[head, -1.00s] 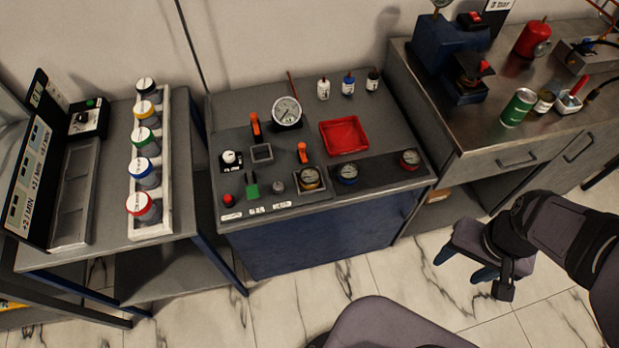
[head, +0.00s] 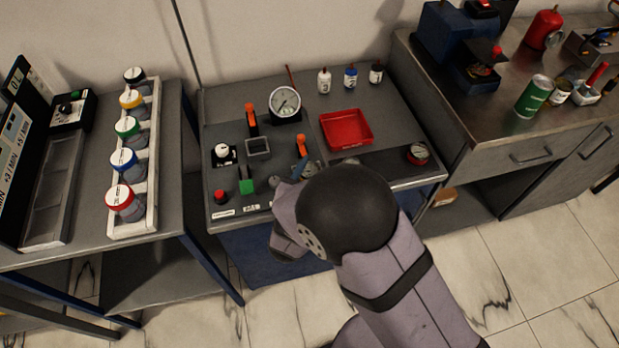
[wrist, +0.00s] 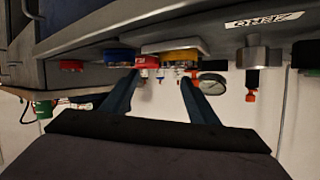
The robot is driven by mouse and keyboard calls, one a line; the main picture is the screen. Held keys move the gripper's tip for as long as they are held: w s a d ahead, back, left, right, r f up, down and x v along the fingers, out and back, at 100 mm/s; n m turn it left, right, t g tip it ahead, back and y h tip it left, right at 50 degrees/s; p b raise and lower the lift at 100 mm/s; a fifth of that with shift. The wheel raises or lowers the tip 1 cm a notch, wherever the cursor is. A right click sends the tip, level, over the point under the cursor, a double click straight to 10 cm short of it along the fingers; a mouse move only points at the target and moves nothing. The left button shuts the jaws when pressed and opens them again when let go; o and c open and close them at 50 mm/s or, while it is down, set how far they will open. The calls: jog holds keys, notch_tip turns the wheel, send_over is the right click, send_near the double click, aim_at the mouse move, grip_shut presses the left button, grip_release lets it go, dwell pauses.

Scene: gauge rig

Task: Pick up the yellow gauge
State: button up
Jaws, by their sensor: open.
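The yellow gauge (wrist: 180,57) shows in the wrist view as a yellow-rimmed round body, seen side-on at the pale plate (wrist: 174,46). My gripper (wrist: 160,77) is open and empty, its two dark blue fingers apart. The yellow gauge is ahead of the fingertips, nearer the right finger in that view; I cannot tell the exact gap. In the head view my arm hides the yellow gauge, and only a bit of blue finger shows by the bench front.
The blue gauge (wrist: 118,57) is close to the left finger in the wrist view. The red gauge (head: 418,153) sits farther right on the bench.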

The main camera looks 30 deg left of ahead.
aim_at(308, 172)
jog(key=s+a+f+n+t+b, duration=0.1)
jog(key=s+f+t+b, duration=0.2)
jog(key=s, duration=0.7)
jog(key=shift+t, duration=0.3)
jog(key=shift+r+p+x, duration=0.15)
jog(key=shift+p+x, duration=0.4)
jog(key=shift+x, duration=1.4)
jog(key=shift+r+p+x, duration=0.15)
jog(key=shift+p+x, duration=0.4)
jog(key=shift+x, duration=1.45)
jog(key=shift+d, duration=0.1)
jog(key=c, duration=1)
jog(key=shift+r, duration=0.2)
jog(key=shift+r, duration=4.85)
